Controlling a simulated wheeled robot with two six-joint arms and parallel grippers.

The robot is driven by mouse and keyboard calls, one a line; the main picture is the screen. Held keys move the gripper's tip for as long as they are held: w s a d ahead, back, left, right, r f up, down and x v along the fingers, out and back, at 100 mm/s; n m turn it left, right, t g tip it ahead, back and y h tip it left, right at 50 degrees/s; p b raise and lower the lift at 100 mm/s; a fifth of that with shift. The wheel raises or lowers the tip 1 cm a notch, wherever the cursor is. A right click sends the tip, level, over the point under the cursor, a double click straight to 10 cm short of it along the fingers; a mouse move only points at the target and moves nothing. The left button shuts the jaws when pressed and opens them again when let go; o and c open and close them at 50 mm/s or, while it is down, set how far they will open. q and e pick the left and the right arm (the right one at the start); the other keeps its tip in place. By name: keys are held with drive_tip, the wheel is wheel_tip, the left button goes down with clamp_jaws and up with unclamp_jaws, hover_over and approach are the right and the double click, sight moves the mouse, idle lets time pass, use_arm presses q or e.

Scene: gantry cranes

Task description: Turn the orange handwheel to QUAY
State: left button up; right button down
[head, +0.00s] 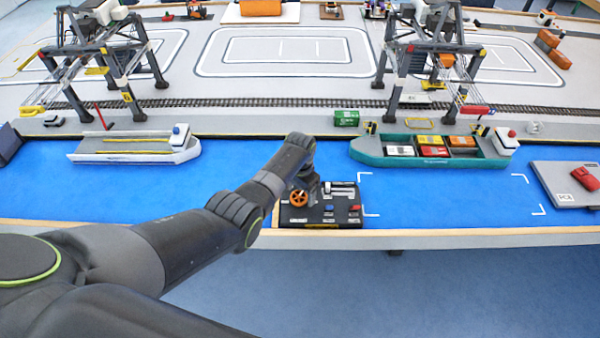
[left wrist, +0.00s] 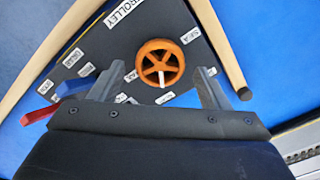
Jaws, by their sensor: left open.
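The orange handwheel (head: 299,198) sits at the left of a dark control panel (head: 322,221). In the left wrist view the handwheel (left wrist: 160,63) has several spokes, and a white mark on it points down in the picture. Small white labels ring it; the one above right reads like SEA, and I cannot make out the others surely. My left gripper (left wrist: 155,83) is open, with one finger on each side of the wheel's near part; I cannot tell whether they touch it. In the head view the left gripper (head: 306,180) is just above the panel, beside the wheel. My right gripper is not in view.
Blue and red levers (left wrist: 75,86) stand on the panel near the left finger in the wrist view. Beyond lie the blue water, a white barge (head: 135,148), a green ship (head: 428,158) with containers, and two gantry cranes. The table's front edge is close to the panel.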

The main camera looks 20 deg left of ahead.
sight(300, 195)
use_arm(q)
wheel_tip(300, 195, up, 17)
idle(0.5)
drive_tip(key=shift+f, duration=0.1)
idle(2.3)
